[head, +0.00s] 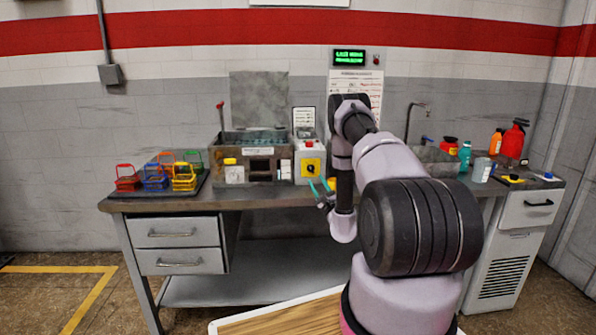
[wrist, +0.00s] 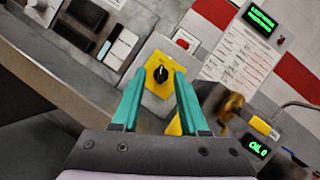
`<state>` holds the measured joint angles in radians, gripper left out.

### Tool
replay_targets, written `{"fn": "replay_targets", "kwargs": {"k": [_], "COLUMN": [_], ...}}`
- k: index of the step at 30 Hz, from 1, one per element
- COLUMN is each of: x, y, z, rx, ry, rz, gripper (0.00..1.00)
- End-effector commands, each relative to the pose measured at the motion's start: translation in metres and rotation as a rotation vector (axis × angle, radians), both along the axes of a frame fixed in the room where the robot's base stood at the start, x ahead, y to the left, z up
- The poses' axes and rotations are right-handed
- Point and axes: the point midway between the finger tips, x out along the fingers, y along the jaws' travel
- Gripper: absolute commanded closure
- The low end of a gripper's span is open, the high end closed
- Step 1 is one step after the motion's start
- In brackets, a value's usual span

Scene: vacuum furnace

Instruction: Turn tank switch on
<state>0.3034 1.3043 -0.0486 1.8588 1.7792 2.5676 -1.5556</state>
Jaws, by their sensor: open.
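The tank switch looks to be the black rotary knob (wrist: 161,74) on a yellow plate (wrist: 155,93), on the front of a grey control box (head: 309,152). The knob also shows small in the head view (head: 310,169). A pale mark shows on the knob, but I cannot read an on or off position. My gripper (wrist: 159,77) is open, with teal fingers and nothing between them. In the wrist view its fingertips frame the knob; contact is not visible. In the head view my gripper (head: 321,190) is in front of the bench edge, just below the box.
A red button (wrist: 183,43) sits on the box above the knob. The tank (head: 255,150) stands left of it, with coloured racks (head: 155,175) further left. A sink (head: 436,160) and bottles are right. The bench edge (head: 240,200) is close below my gripper.

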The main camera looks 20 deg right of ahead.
Motion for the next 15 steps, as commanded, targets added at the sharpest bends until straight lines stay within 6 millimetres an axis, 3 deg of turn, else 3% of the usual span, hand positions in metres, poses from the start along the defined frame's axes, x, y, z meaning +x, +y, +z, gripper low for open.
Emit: {"fn": "replay_targets", "kwargs": {"k": [1,5,11,15], "x": [-0.005,-0.011,0.006,0.031], "y": [-0.009,-0.022,-0.024,-0.025], "z": [-0.015,-0.029,-0.023,-0.013], "rx": [0.002,0.000,-0.001,-0.002], "ry": [0.010,0.016,0.011,0.009], "rz": [-0.041,-0.098,-0.104,-0.101], "gripper": [0.56,0.56,0.56,0.56]}}
